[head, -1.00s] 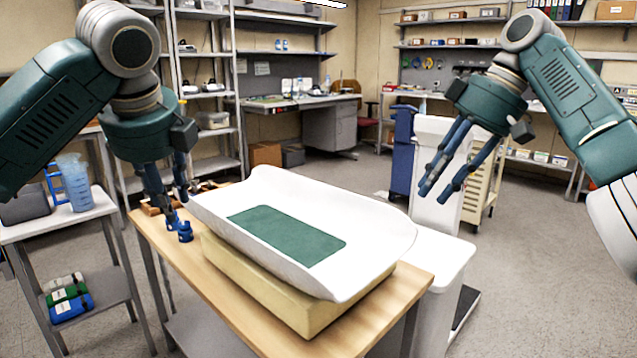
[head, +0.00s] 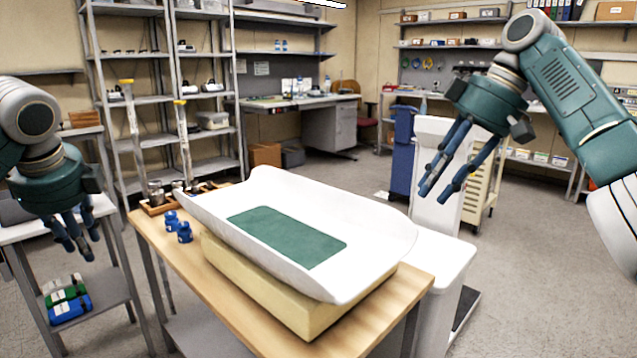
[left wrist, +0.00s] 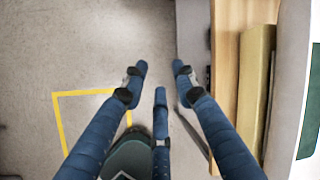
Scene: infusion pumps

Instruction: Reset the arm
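My left gripper (head: 76,238) is over the grey side cart at the left of the head view, apart from the wooden table. In the left wrist view its blue fingers (left wrist: 158,85) are spread with nothing between them, above the floor. My right gripper (head: 440,190) hangs at the right, in front of the white column and beyond the table. Its fingers are apart and hold nothing.
A wooden table (head: 148,232) bears a white curved tray (head: 385,235) with a green pad on a yellowish block. Two small blue pieces (head: 184,232) stand at its left edge, near a wooden rack (head: 155,207) with two tall syringe-like items. The grey cart (head: 115,290) has colored packs below.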

